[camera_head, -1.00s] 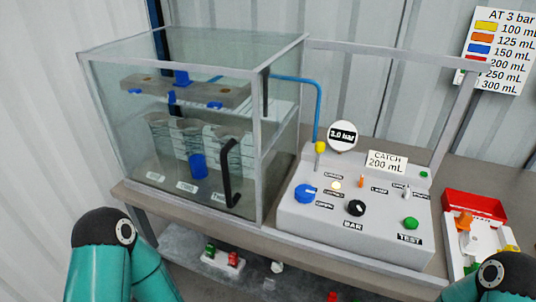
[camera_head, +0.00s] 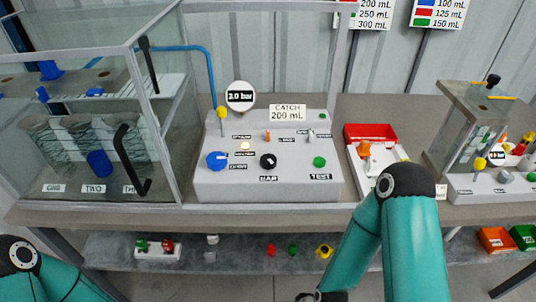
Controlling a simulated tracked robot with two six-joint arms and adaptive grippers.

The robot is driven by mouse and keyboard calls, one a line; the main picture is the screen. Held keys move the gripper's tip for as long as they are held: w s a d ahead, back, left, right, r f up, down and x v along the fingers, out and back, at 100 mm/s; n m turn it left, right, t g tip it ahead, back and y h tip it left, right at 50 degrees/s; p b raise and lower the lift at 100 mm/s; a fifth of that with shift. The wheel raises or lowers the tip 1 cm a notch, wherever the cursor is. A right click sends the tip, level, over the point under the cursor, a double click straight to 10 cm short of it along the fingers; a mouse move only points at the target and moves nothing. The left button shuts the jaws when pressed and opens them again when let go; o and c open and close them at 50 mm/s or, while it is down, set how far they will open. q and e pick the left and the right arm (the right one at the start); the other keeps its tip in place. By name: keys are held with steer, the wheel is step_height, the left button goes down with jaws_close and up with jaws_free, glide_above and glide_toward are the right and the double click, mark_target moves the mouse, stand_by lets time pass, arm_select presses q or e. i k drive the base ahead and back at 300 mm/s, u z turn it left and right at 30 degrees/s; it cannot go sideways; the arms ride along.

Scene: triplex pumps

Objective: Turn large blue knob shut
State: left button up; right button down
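The large blue knob (camera_head: 217,160) is on the left of the sloped face of a light grey control panel (camera_head: 320,192). It has small labels beside it that are too small to read surely. Nothing touches it. Of my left arm only a teal and black part shows at the lower left corner; its gripper is out of the picture. My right arm's teal links stand in front of the bench, right of the panel. Its lower end runs off the bottom edge, and I see no fingers there.
A glass tank (camera_head: 180,100) stands left of the panel. A yellow-topped lever (camera_head: 221,113), black knob (camera_head: 268,161) and green button (camera_head: 319,161) are near the blue knob. A low shelf (camera_head: 230,262) holds small parts.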

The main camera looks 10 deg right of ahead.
mark_target(216, 160)
steer(key=z, duration=1)
steer(key=i, duration=0.15)
steer(key=u, duration=2.85)
steer(key=k, duration=1.2)
steer(key=z, duration=0.55)
steer(key=i, duration=1)
steer(key=z, duration=0.1)
